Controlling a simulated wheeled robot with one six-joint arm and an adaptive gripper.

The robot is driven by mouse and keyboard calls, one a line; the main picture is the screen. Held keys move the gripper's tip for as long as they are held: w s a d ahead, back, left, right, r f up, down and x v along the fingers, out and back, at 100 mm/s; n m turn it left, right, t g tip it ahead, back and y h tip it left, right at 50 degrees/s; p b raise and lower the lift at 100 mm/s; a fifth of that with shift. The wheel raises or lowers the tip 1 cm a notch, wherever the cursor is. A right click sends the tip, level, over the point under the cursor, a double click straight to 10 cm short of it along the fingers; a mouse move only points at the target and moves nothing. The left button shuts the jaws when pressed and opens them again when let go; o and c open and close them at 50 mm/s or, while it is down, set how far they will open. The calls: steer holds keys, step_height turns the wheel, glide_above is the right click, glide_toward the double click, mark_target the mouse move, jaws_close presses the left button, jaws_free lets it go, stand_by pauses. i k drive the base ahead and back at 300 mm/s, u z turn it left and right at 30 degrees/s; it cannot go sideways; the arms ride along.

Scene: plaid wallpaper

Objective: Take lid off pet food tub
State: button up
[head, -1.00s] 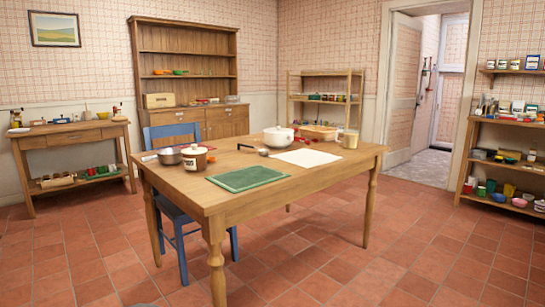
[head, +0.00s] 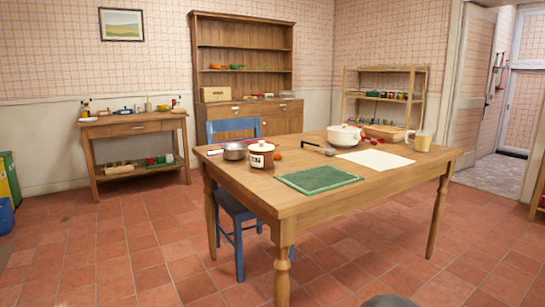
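My gripper is not in view.
A blue chair (head: 235,215) stands at the table's left side. The front floor is open.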

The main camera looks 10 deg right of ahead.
mark_target(261, 145)
steer(key=u, duration=0.25)
steer(key=k, duration=0.9)
steer(key=u, duration=1)
steer(key=i, duration=1.65)
steer(key=z, duration=1.5)
steer(key=i, duration=0.9)
steer(key=z, duration=0.9)
